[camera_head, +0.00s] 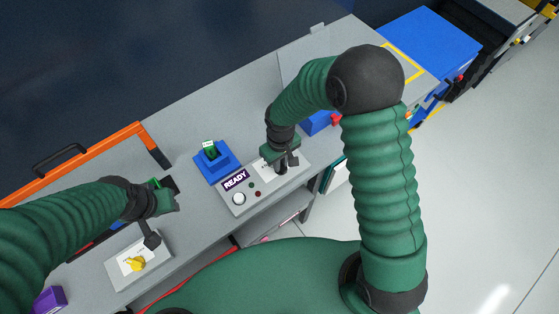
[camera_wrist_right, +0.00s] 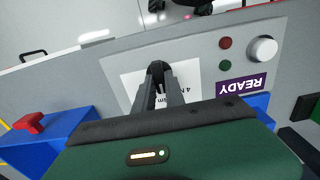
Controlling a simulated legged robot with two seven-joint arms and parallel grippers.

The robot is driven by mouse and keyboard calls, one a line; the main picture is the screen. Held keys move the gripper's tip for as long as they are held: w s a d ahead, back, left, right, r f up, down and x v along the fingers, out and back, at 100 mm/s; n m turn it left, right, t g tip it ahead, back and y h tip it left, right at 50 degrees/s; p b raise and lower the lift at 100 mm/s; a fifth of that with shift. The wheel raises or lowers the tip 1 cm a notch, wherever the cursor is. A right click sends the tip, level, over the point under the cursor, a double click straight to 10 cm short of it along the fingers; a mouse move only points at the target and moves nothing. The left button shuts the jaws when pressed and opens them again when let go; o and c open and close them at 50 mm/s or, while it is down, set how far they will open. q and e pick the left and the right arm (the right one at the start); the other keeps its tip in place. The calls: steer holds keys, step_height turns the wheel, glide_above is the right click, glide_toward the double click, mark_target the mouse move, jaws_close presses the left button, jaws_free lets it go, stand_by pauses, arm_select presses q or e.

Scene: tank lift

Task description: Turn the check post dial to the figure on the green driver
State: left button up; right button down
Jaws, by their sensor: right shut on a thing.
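The green driver (camera_head: 211,149) stands in a blue block (camera_head: 227,163) at the back of the bench, with a white tag whose figure is too small to read. A grey panel (camera_head: 246,207) has a READY sign and a white card (camera_wrist_right: 132,85) with "4 N m" lettering partly visible. My right gripper (camera_head: 285,160) is over this card. In the right wrist view its fingers (camera_wrist_right: 158,80) are shut on a small dark dial (camera_wrist_right: 157,66), mostly hidden. My left gripper (camera_head: 152,238) hangs above a second panel with a yellow knob (camera_head: 135,264); its jaw opening is unclear.
The READY panel also has a white round button (camera_head: 239,199) and red and green lamps. A blue block with a red part (camera_wrist_right: 30,123) stands beside it. An orange-edged case (camera_head: 105,150) lies at the left. A purple block (camera_head: 50,299) sits at the bench's near left.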

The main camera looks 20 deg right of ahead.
steer(key=shift+s, duration=0.25)
steer(key=c, duration=1.7)
jaws_free()
steer(key=shift+c, duration=0.2)
steer(key=o, duration=0.3)
steer(key=shift+o, duration=0.2)
steer(key=shift+r, duration=0.1)
steer(key=shift+w+r, duration=0.15)
steer(key=shift+r, duration=0.1)
step_height(320, 180, up, 16)
steer(key=b, duration=0.1)
